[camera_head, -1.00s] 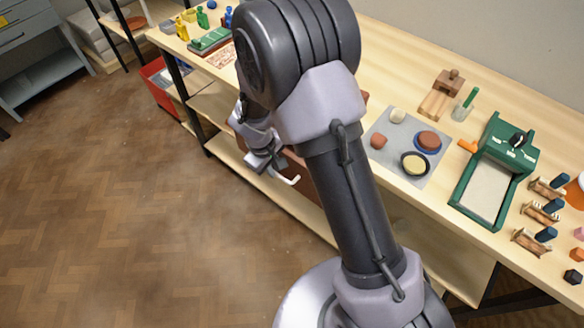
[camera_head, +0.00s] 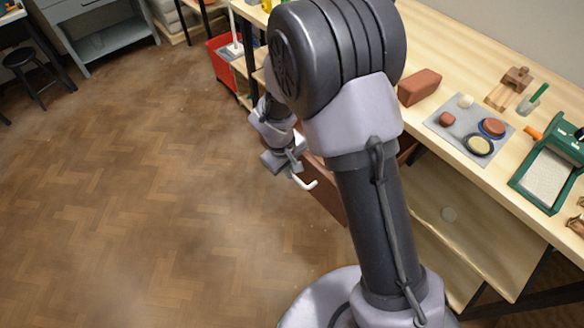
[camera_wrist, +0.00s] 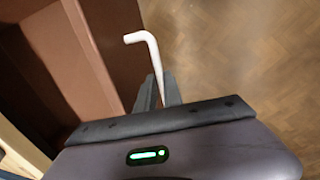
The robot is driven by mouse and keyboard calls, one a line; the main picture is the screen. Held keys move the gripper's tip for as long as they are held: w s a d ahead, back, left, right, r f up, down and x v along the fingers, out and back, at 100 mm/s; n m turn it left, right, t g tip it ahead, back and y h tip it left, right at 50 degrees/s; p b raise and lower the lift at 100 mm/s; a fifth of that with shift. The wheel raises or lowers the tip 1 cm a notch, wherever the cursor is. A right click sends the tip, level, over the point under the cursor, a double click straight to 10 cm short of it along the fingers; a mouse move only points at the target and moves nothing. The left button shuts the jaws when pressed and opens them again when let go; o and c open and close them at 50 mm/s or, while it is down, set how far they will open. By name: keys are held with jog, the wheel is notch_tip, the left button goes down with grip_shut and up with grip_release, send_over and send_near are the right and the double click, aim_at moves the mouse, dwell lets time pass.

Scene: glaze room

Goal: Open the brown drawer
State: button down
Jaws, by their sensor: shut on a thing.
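The brown drawer (camera_head: 328,193) is partly pulled out from under the bench in the head view; my arm hides much of it. In the wrist view, the drawer (camera_wrist: 48,60) fills the left side, and its inside shows behind the front panel. Its white bar handle (camera_head: 305,184) sticks out from the front. My gripper (camera_head: 290,166) is at the handle. In the wrist view, my gripper's fingers (camera_wrist: 158,90) are closed around the white handle (camera_wrist: 152,48), and its bent end sticks out past the fingertips.
The wooden bench (camera_head: 455,65) carries a reddish brick (camera_head: 419,87), a grey board (camera_head: 445,123) with small items, and a green framed tray (camera_head: 552,165). A red crate (camera_head: 226,55) stands at the far end. The parquet floor (camera_head: 130,200) on the left is clear.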

jog(key=c, duration=1.5)
grip_release()
jog(key=shift+r, duration=0.1)
jog(key=a+r+p, duration=0.1)
jog(key=r+p, duration=0.1)
jog(key=r, duration=0.3)
jog(key=s+r+p, duration=0.1)
jog(key=r+p, duration=0.1)
jog(key=r, duration=0.4)
jog(key=s+a+r+p, duration=0.1)
jog(key=r+p, duration=0.2)
jog(key=r, duration=0.3)
jog(key=shift+a, duration=0.3)
